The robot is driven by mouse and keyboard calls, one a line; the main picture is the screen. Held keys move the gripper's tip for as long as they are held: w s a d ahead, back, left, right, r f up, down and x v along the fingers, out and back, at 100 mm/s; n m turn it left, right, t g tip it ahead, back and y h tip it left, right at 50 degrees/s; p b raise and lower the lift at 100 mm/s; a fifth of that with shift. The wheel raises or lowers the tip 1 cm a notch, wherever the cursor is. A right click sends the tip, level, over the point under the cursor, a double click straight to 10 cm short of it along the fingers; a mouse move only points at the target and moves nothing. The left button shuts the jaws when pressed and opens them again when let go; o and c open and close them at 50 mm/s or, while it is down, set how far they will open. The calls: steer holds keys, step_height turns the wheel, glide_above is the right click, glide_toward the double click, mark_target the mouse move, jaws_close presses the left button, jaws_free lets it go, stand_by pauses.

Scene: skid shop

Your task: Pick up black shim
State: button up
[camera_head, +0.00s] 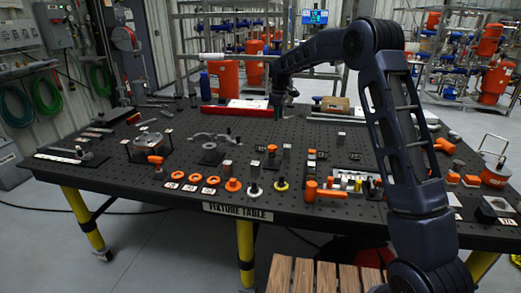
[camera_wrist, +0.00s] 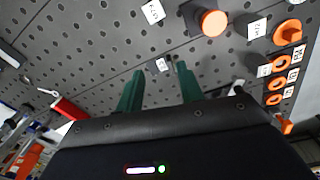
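I cannot single out the black shim with certainty against the dark perforated fixture table (camera_head: 290,215) in the head view. In the wrist view a small white label (camera_wrist: 162,64) lies on the table just beyond and between my fingertips, with a tiny thin piece beside it, too small to identify. My gripper (camera_wrist: 158,80) shows two green fingers spread apart with nothing held between them.
An orange-topped cylinder (camera_wrist: 211,22) stands beyond my right finger in the wrist view. Orange rings (camera_head: 194,178) lie along the front edge. Metal blocks (camera_head: 286,151) stand mid-table. An orange hammer (camera_head: 325,189) lies front right. A blue bottle (camera_head: 205,86) stands at the back.

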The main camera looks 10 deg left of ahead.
steer(key=a+f, duration=0.3)
steer(key=w+a+f+n, duration=0.1)
steer(key=a+f, duration=0.1)
steer(key=a, duration=0.1)
steer(key=a+f+n, duration=0.1)
steer(key=a+f, duration=0.1)
steer(key=f, duration=0.1)
steer(key=shift+w+a+f+g, duration=0.25)
steer(key=shift+a+f+g, duration=0.05)
steer(key=shift+a, duration=0.1)
glide_above(261, 145)
step_height(261, 145, down, 5)
steer(key=shift+w+a+r, duration=0.1)
steer(key=shift+w+a, duration=0.05)
steer(key=shift+w+f, duration=0.15)
steer(key=shift+f, duration=2.75)
steer(key=shift+c, duration=0.5)
jaws_close()
